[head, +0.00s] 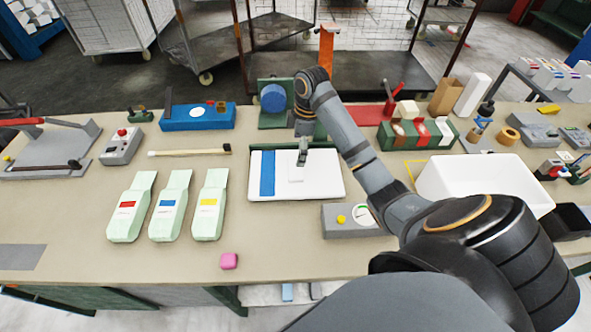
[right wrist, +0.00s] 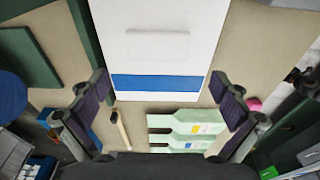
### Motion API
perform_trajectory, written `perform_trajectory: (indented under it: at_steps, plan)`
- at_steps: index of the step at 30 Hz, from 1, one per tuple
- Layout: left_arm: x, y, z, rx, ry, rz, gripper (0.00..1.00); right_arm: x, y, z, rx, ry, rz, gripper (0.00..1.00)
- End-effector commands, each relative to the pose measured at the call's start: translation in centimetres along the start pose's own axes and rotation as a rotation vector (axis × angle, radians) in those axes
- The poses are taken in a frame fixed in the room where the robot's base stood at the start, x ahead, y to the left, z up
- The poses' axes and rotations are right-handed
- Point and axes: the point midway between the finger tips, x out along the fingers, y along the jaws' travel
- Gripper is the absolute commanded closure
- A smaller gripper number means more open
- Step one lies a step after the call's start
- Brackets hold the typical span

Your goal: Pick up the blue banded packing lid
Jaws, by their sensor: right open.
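The blue banded packing lid (head: 326,180) is a flat white panel with a blue stripe along its left side in the head view. It lies at the middle of the bench. In the right wrist view the lid (right wrist: 160,52) fills the upper middle, its blue band crossing between the fingers. My right gripper (head: 302,160) is above the lid in the head view, pointing down. In the right wrist view its two fingers (right wrist: 160,92) are spread wide, with nothing held between them. Whether they touch the lid cannot be told. My left gripper is out of view.
A grey gauge box (head: 348,222) and a white bin (head: 462,178) stand to the right. A green press (head: 268,120) stands behind.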

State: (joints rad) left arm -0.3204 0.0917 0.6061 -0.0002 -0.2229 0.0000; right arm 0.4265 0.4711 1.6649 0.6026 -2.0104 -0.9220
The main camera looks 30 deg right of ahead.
Motion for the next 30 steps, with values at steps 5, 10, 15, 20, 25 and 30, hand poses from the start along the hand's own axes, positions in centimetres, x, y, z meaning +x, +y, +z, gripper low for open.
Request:
perform_trajectory:
  at_steps: [5, 10, 15, 20, 25, 30]
  plan:
    - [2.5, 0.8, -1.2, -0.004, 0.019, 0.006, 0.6, 2.9, 0.0, 0.0, 0.0, 0.002, 0.001, 0.0]
    - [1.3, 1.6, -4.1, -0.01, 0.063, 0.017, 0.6, 3.4, -0.2, 0.0, 0.001, 0.0, -0.004, 0.0]
    - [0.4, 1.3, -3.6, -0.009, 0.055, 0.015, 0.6, 6.4, -0.3, 0.0, 0.002, 0.001, -0.004, 0.0]
    - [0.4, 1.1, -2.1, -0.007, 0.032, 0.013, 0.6, 7.7, -0.2, 0.0, 0.0, 0.001, 0.0, 0.0]
    - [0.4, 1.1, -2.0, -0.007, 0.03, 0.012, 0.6, 7.8, -0.2, 0.0, 0.0, 0.001, 0.001, 0.0]
    - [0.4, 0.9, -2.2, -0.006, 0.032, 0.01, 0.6, 7.7, -0.2, 0.0, 0.0, 0.001, 0.0, 0.23]
